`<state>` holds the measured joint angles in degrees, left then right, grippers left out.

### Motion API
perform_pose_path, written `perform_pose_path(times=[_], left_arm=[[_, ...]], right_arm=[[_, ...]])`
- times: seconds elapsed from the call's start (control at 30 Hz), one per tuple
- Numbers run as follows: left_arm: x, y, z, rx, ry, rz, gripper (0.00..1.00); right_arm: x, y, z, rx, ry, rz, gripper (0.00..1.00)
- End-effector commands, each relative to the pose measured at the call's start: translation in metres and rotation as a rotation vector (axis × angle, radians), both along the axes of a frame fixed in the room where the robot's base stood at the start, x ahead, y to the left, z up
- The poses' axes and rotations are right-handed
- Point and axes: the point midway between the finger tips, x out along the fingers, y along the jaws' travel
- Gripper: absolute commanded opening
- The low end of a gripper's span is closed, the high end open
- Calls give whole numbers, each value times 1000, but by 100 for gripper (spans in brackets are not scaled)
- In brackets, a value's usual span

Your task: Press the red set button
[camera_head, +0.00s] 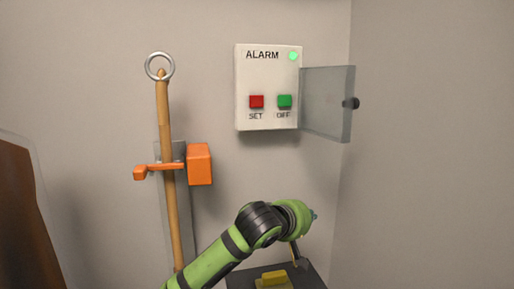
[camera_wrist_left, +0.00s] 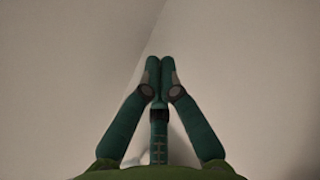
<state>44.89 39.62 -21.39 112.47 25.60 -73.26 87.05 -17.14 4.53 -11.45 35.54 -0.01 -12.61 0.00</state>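The alarm box (camera_head: 267,75) is a white panel on the back wall, with a green light at its top right. Its clear cover (camera_head: 326,103) stands swung open to the right. The red set button (camera_head: 256,101) is uncovered, left of the green off button (camera_head: 284,101). My left gripper (camera_head: 314,215) is below and right of the box, apart from the buttons and mostly hidden behind my green arm. In the left wrist view its fingertips (camera_wrist_left: 159,64) meet with nothing between them, facing bare walls. My right gripper is out of view.
A wooden pole (camera_head: 169,215) with a metal ring hangs by an orange latch (camera_head: 199,164) on the wall at left. A yellow object (camera_head: 273,279) rests on a dark stand below my arm.

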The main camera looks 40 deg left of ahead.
Motion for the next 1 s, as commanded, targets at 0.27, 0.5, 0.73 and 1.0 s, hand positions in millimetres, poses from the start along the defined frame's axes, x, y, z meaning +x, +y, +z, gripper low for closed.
perform_pose_path(times=[0.27,0.5,0.73,1.0], left_arm=[[-29,23,138,-256,-200,108,0],[-75,40,224,-480,-338,170,0],[-100,48,256,-592,-395,191,0],[-102,48,259,-605,-400,194,0]], right_arm=[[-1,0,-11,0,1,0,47],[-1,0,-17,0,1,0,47],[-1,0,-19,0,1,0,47],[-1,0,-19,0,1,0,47]])
